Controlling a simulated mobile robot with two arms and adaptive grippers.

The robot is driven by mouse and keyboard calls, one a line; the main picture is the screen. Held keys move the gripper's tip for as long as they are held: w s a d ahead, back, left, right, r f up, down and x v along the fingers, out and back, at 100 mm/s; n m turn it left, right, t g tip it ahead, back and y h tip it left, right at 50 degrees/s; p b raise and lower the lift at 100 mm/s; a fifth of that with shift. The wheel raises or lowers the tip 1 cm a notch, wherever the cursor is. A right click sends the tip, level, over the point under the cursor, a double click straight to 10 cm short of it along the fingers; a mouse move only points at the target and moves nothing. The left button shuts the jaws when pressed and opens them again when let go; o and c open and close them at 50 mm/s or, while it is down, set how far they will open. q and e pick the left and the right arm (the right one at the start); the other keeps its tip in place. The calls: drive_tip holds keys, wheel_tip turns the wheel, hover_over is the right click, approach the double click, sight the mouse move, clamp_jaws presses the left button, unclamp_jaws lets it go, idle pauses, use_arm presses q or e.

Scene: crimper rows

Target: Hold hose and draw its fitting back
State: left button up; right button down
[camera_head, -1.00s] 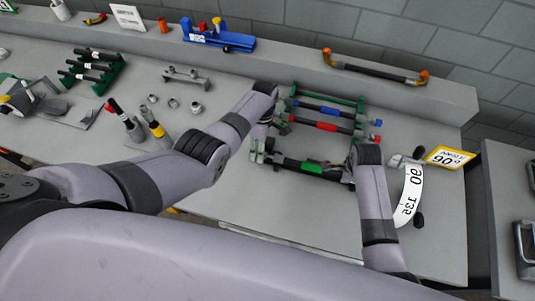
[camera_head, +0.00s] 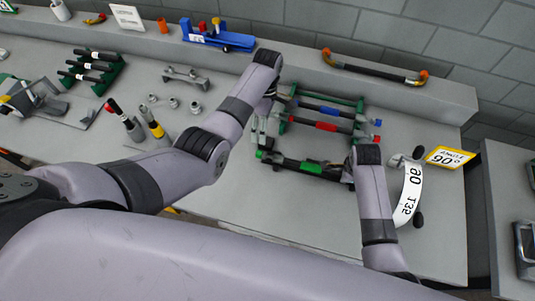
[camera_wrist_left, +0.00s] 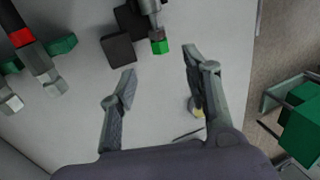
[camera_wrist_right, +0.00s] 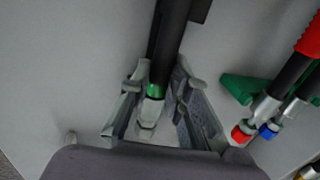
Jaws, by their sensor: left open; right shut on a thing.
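The black hose with a green mark (camera_head: 300,166) lies crosswise at the front of the hose row. My right gripper (camera_wrist_right: 155,98) is shut around its right end, by the green band and silver fitting (camera_wrist_right: 150,113) in the right wrist view. My left gripper (camera_wrist_left: 160,82) is open and empty. In the left wrist view, the hose's left-end metal fitting (camera_wrist_left: 150,8) with a green tip (camera_wrist_left: 159,47) is just beyond my left fingertips, apart from them.
Blue-marked (camera_head: 318,107) and red-marked (camera_head: 326,126) hoses lie on a green rack behind. A dark block (camera_wrist_left: 118,48) stands beside the green-tipped fitting. The front bench strip is clear.

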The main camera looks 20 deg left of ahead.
use_arm(q)
drive_tip(key=shift+v, duration=1.45)
use_arm(e)
drive_tip(key=shift+a, duration=0.1)
drive_tip(key=c, duration=1.4)
unclamp_jaws()
